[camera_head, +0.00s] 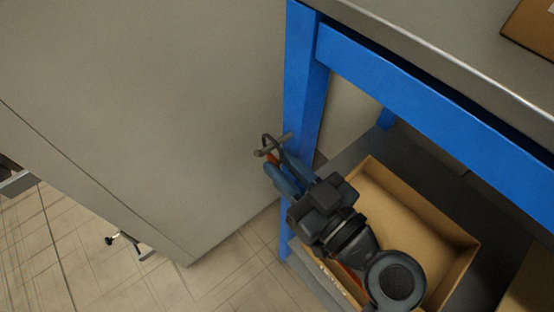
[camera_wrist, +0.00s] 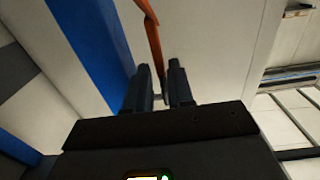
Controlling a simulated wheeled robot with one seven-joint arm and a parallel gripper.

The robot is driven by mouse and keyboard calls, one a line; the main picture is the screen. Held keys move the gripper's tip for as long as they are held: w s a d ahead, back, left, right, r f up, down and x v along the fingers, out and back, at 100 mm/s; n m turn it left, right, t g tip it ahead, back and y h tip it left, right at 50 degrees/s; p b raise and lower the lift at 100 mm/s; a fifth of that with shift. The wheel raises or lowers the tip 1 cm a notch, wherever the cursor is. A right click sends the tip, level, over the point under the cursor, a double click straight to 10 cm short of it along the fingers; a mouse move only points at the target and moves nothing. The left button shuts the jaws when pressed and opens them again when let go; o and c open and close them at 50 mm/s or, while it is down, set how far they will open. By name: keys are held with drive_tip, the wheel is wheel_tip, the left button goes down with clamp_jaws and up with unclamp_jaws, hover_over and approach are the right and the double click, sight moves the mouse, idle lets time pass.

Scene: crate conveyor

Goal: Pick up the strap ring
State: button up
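The strap ring (camera_head: 272,158) shows as an orange band at the blue post in the head view, mostly hidden by my fingers. In the wrist view the orange band (camera_wrist: 148,28) runs from the top edge down between the fingertips. My gripper (camera_head: 277,172) points up and left beside the post. In the wrist view its two fingers (camera_wrist: 160,82) stand close together with the band in the narrow gap, so it looks shut on the strap ring. A dark looped bracket with a short bar (camera_head: 268,143) is just past the fingertips; whether the band hangs on it I cannot tell.
The blue post (camera_head: 303,90) and blue rail (camera_head: 430,105) carry a grey top (camera_head: 440,45). An open cardboard box (camera_head: 440,222) sits on the lower shelf beneath my arm. A large grey panel (camera_head: 140,110) stands to the left. Tiled floor lies below.

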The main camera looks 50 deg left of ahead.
sight(279, 165)
drive_tip(key=shift+a+p, duration=0.4)
drive_tip(key=shift+a, duration=1.45)
drive_tip(key=shift+c, duration=0.4)
clamp_jaws()
